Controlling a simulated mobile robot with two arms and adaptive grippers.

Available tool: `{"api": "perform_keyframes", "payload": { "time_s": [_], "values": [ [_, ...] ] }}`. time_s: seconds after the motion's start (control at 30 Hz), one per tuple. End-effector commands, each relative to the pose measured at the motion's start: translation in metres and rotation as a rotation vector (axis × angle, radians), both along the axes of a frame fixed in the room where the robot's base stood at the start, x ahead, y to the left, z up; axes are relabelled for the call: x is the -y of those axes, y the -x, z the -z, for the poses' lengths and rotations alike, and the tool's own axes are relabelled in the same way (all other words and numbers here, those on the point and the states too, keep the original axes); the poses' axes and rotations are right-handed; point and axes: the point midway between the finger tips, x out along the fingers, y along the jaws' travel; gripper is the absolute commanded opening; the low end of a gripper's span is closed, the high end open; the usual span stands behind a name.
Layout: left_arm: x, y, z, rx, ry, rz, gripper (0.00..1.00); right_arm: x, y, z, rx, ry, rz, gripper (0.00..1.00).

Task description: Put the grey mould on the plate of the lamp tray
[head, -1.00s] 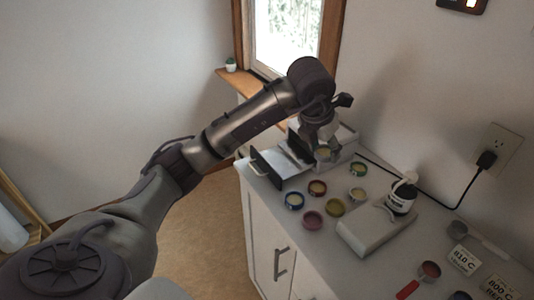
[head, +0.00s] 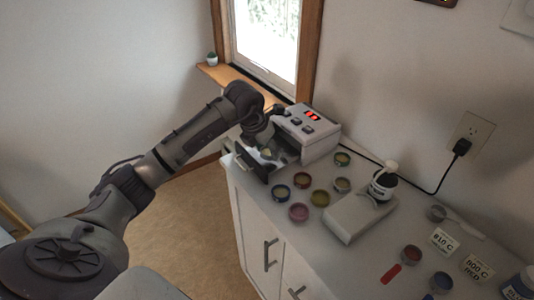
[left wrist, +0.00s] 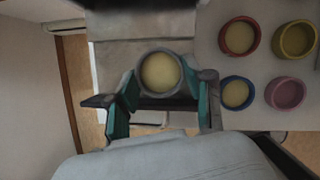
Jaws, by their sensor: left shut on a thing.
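My left gripper (head: 268,153) is shut on the grey mould (left wrist: 160,73), a small round cup with pale yellow filling. In the left wrist view the mould sits upright between the teal fingertips (left wrist: 160,90). The lamp tray (head: 245,162) is pulled out of the lamp box (head: 318,135), and my gripper is over it. The light plate of the tray shows behind the mould in the left wrist view (left wrist: 115,55). I cannot tell whether the mould touches the plate. My right gripper is not in view.
Several coloured moulds, such as a blue one (head: 281,192) and a pink one (head: 298,212), stand beside the tray. The cabinet's left edge is close to the tray.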

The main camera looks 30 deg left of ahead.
Motion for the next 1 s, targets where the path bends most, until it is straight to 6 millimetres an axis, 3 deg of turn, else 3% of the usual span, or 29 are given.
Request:
{"api": "perform_keyframes", "payload": {
  "time_s": [0.13, 0.5, 0.53, 0.67, 1.0],
  "values": [
    [0.000, 0.001, 0.021, -0.004, 0.001, -0.001, 0.25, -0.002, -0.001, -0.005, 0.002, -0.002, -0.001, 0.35],
    [0.000, 0.000, 0.027, -0.001, -0.001, 0.000, 0.25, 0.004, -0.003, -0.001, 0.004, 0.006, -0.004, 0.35],
    [0.000, 0.000, 0.027, -0.001, -0.001, -0.001, 0.53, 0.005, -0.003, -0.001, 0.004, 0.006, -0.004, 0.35],
    [0.000, 0.000, 0.026, -0.001, -0.001, -0.001, 0.75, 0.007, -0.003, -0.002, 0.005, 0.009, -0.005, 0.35],
    [0.000, 0.000, 0.024, -0.001, 0.000, -0.001, 0.77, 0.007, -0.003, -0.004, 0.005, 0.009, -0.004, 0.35]
  ]
}}
